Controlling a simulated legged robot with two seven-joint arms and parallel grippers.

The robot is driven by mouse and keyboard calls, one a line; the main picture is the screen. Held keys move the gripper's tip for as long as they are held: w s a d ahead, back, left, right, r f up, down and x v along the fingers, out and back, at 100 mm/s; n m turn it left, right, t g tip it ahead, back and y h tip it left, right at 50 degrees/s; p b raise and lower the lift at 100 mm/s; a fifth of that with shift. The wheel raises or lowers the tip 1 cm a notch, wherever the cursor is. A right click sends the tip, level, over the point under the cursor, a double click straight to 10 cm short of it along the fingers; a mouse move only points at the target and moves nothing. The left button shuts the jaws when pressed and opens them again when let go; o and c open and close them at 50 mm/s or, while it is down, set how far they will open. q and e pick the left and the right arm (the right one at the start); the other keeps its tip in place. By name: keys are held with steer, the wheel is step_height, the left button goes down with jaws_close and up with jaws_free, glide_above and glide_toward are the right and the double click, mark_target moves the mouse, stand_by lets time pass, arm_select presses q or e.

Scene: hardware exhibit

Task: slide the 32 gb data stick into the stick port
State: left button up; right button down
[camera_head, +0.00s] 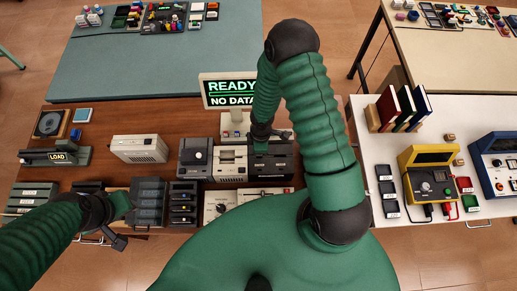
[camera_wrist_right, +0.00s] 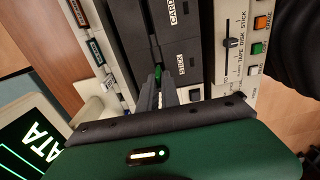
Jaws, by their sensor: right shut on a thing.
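My right gripper (camera_head: 260,140) points down at the dark front of a drive unit (camera_head: 272,167) in the middle of the wooden desk. In the right wrist view its two grey fingers (camera_wrist_right: 158,90) are shut on a small green piece, which looks like the data stick (camera_wrist_right: 157,73). Its 32 GB marking cannot be read. The stick's tip is beside the panel marked STICK (camera_wrist_right: 180,63); the stick port itself is hidden, and I cannot tell whether the tip is in it. My left gripper (camera_head: 118,222) hangs over the desk's front left; its jaws are unclear.
A screen (camera_head: 229,91) reads READY, NO DATA. In the right wrist view, a slider (camera_wrist_right: 227,44) marked TAPE DISK STICK and orange and green buttons lie to the right. Dark boxes (camera_head: 148,200) stand near my left gripper. A white bench (camera_head: 460,150) with meters is at right.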

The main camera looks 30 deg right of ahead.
steer(key=shift+a, duration=0.15)
steer(key=shift+f+b, duration=0.95)
steer(key=shift+f, duration=0.15)
steer(key=shift+r, duration=0.1)
steer(key=c, duration=1.5)
jaws_free()
steer(key=shift+r, duration=0.1)
step_height(320, 180, up, 8)
steer(key=p, duration=0.8)
